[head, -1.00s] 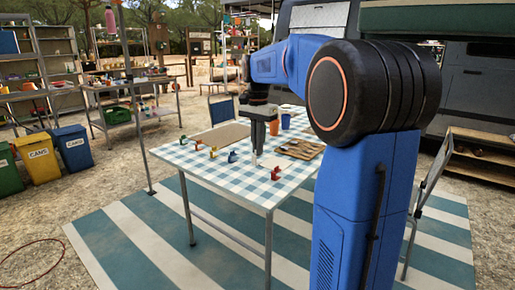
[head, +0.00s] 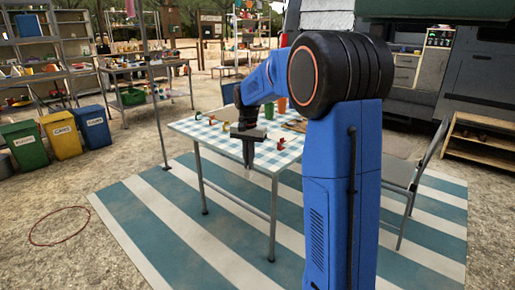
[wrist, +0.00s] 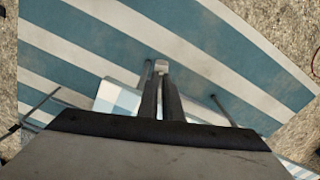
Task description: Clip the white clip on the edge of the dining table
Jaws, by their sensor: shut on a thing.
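The dining table (head: 215,137) has a blue-and-white checked top and stands in the middle of the head view. My gripper (head: 248,158) points down at the table's near edge, in front of it in the picture. In the wrist view my gripper (wrist: 162,85) has its fingers close together, shut on the small white clip (wrist: 162,66) at their tips. The clip is pale and mostly hidden by the fingers. Part of the tabletop (wrist: 118,98) shows beside the fingers. I cannot tell whether the clip touches the table edge.
A red clip (head: 281,142) is on the table near its front right corner, and other coloured clips are at the left edge. A chair (head: 405,175) stands at the right. Bins (head: 62,134) and shelves are at the left. The striped mat (head: 150,205) in front is clear.

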